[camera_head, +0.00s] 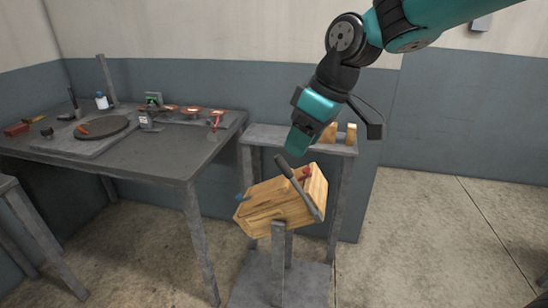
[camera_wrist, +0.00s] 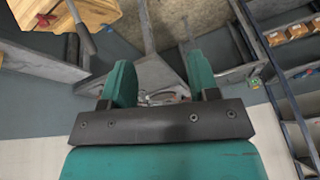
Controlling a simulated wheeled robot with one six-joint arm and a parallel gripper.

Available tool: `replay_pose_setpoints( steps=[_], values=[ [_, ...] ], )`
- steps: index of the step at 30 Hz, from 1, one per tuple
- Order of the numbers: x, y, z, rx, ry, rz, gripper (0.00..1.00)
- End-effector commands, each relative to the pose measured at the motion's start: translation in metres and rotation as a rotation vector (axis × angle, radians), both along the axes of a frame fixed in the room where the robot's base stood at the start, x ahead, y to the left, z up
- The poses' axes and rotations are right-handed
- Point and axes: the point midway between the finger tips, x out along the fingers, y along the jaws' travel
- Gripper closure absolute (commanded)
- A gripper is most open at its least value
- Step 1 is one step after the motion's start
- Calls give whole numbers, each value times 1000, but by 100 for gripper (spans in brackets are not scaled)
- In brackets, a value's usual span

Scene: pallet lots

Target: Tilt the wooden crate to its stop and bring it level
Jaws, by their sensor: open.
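The wooden crate (camera_head: 272,208) is mounted on a grey post and sits visibly tilted. A dark grey bar (camera_head: 300,188) runs slantwise across it, with a small red part beside it and a small blue part at the crate's left end. My gripper (camera_head: 302,140) is above the crate, apart from it. In the wrist view my gripper (camera_wrist: 162,78) shows two teal fingers spread with nothing between them. The crate (camera_wrist: 90,12) shows only in part at the top left corner there, off to the side of the fingers.
A grey shelf (camera_head: 262,134) with wooden blocks stands behind the crate. A workbench (camera_head: 150,153) with tools and a round dark plate is at the left. Another grey table edge (camera_head: 8,184) is at the far left. Bare concrete floor (camera_head: 430,240) lies open at the right.

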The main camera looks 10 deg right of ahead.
Motion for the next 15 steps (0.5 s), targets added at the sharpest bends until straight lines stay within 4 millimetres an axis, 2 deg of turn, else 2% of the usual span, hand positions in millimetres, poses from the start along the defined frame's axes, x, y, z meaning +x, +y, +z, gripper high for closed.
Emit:
replay_pose_setpoints(
  steps=[1,3,6,10,15],
  values=[
    [39,-12,-8,-14,-30,15,45],
    [83,-27,-16,-36,-76,50,45],
    [129,-46,-29,-62,-129,90,45],
    [162,-63,-39,-87,-169,123,45],
    [174,-67,-49,-95,-181,134,45]
  ],
)
